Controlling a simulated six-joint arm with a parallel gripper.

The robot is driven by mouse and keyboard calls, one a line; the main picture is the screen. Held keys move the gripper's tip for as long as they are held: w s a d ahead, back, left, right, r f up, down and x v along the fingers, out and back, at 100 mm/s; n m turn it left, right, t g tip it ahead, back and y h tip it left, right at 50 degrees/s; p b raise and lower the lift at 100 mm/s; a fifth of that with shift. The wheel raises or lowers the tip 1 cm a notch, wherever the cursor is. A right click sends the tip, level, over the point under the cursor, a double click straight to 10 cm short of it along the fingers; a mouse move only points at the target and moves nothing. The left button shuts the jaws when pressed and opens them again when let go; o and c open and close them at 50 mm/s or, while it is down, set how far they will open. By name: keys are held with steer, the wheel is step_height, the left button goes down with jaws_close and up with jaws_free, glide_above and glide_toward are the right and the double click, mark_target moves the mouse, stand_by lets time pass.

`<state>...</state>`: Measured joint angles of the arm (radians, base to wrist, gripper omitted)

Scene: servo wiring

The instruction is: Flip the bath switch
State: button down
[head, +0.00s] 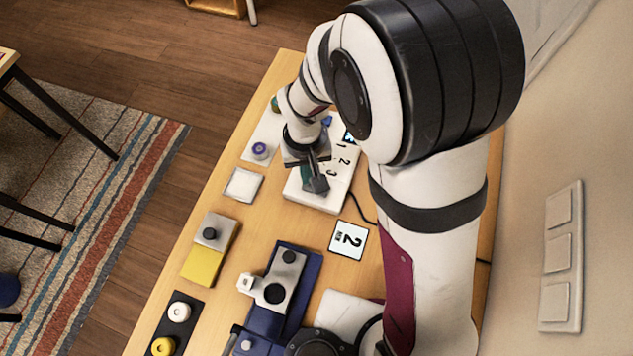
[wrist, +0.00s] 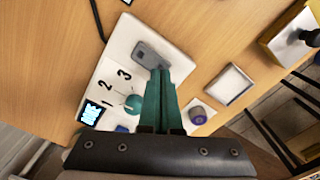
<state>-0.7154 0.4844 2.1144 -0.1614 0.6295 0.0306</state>
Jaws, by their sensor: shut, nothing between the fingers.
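A white panel (head: 325,201) printed with 1, 2 and 3 lies on the wooden bench; it also shows in the wrist view (wrist: 118,48). A grey switch-like part (wrist: 150,56) sits at one end of it, probably the bath switch; no label for it is legible. A teal dial (wrist: 132,103) is beside the numbers, and a small cyan-lit display (wrist: 93,112) is at the panel's other end. My gripper (wrist: 160,72) is shut and empty, its teal fingertips over or against the grey part's edge. Contact cannot be told. In the head view my gripper (head: 309,187) is low over the panel.
A purple-topped knob (head: 260,150) and a square white tray (head: 243,184) stand left of the panel. A cable leaves the panel's end.

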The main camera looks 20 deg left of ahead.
steer(key=shift+f, duration=0.9)
stand_by(0.9)
step_height(320, 180, up, 7)
steer(key=shift+f, duration=0.15)
stand_by(0.5)
steer(key=s+d+r+m, duration=0.2)
steer(key=d+r+m, duration=0.2)
steer(key=d+r, duration=0.45)
steer(key=s+d+r+m+y, duration=0.1)
steer(key=s+d+r+m, duration=0.1)
steer(key=s+d+m, duration=0.5)
steer(key=s+d, duration=0.3)
steer(key=shift+s+m+y, duration=0.3)
steer(key=shift+y, duration=0.1)
steer(key=shift+d+r, duration=0.1)
